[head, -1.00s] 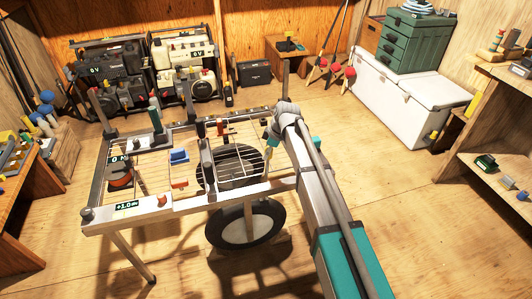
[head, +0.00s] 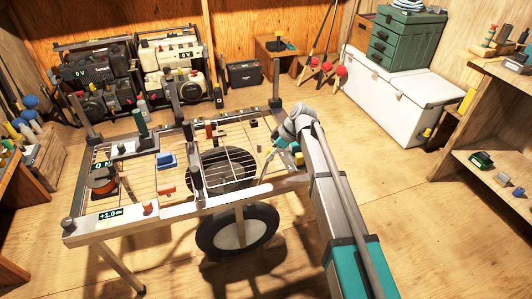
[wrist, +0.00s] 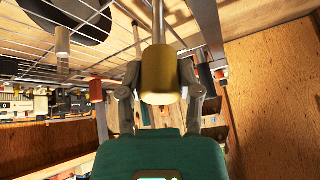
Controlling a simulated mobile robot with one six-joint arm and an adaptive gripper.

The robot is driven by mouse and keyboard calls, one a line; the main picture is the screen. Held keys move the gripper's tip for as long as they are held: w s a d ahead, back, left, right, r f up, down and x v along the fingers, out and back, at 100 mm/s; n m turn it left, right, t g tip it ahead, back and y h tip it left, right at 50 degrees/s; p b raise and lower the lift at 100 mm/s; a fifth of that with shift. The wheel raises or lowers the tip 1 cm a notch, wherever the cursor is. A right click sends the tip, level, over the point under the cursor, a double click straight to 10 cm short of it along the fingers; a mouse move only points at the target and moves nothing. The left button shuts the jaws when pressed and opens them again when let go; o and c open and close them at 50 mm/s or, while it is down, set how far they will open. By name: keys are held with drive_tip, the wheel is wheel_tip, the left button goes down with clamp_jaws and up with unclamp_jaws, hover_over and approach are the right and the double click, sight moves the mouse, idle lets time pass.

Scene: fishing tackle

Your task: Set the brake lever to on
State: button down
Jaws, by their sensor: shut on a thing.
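The brake lever shows in the wrist view as a yellow cylindrical grip (wrist: 160,82) on a metal rod. In the head view its yellow end (head: 298,159) shows at the right side of the wheeled cart (head: 190,207), by the frame's right edge. My gripper (wrist: 160,72) has its two grey fingers closed on either side of this grip. In the head view my gripper (head: 284,150) is partly hidden by its own wrist. I see no on or off marking near the lever, so its setting cannot be told.
The cart's wire rack carries a blue block (head: 166,160), an orange reel (head: 102,180) and several upright posts. A black wheel (head: 238,232) is below. Engines (head: 175,75) stand behind. A white cooler (head: 400,95) is at the back right. The floor right of my arm is clear.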

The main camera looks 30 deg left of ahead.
drive_tip(key=shift+w, duration=0.35)
drive_tip(key=shift+c, duration=1.7)
unclamp_jaws()
drive_tip(key=shift+f, duration=0.1)
drive_tip(key=shift+o, duration=0.3)
drive_tip(key=shift+s, duration=0.15)
drive_tip(key=shift+a, duration=0.1)
drive_tip(key=shift+s, duration=0.1)
